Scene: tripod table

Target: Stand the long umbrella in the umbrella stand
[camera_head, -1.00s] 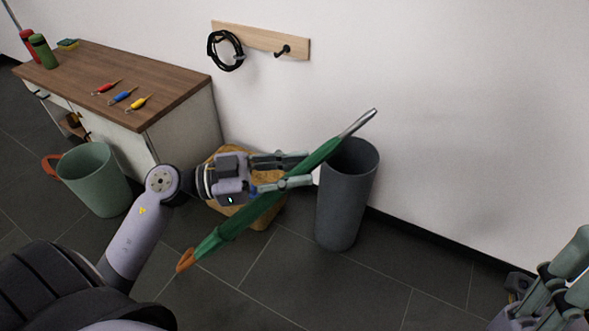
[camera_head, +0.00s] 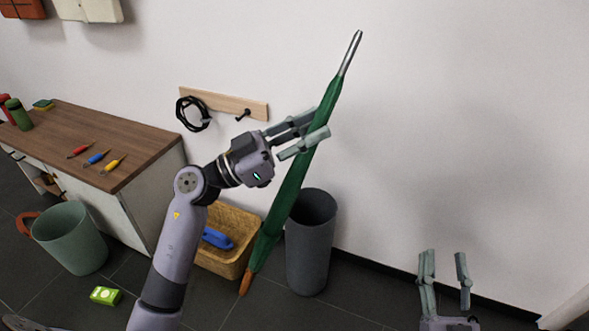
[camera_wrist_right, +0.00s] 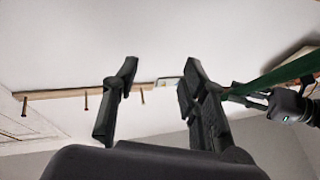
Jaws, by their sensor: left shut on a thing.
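The long green umbrella (camera_head: 290,187) is held in my left gripper (camera_head: 305,136), which is shut on its shaft. It is tilted, with the metal tip up and to the right and the brown handle end down and to the left. The umbrella stand is the dark grey round bin (camera_head: 308,255) on the floor by the wall. The umbrella passes in front of or beside its left rim, not visibly inside. My right gripper (camera_head: 444,268) is open and empty at the lower right. In the right wrist view, its fingers (camera_wrist_right: 155,105) are apart and the green umbrella (camera_wrist_right: 285,75) shows at the right.
A wicker basket (camera_head: 222,262) with a blue item stands left of the bin. A wooden-topped cabinet (camera_head: 140,135) holds several tools and bottles. A wall rack (camera_head: 225,103) carries a black cable loop. A green bucket (camera_head: 70,240) and a green box (camera_head: 105,296) are on the floor.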

